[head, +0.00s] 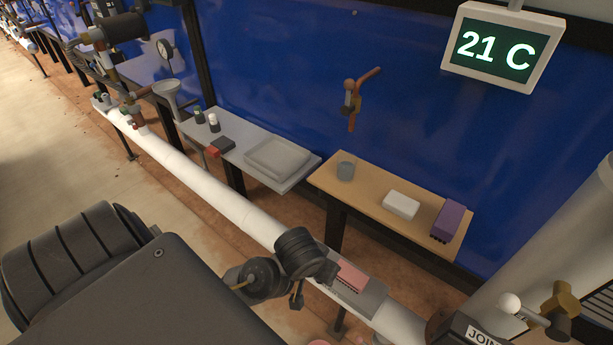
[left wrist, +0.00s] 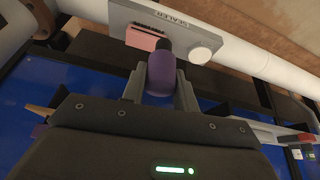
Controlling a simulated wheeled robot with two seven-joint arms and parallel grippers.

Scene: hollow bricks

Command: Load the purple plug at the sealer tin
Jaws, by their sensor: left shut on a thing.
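In the left wrist view my left gripper (left wrist: 161,88) is shut on a purple plug (left wrist: 163,75), with one grey finger on each side. The plug's far end looks dark. Beyond it is a grey plate (left wrist: 185,25) marked SEALER, with a pink brick (left wrist: 143,37) and a round white tin (left wrist: 206,50) on it. The plug overlaps the plate's edge in this view; I cannot tell whether it touches anything. In the head view the pink brick (head: 352,275) shows on the grey plate (head: 371,297), partly behind my dark arm links. My right gripper is not in view.
A white pipe (head: 215,190) runs beside the benches. A grey bench (head: 232,152) holds a tray (head: 277,158) and small bottles.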

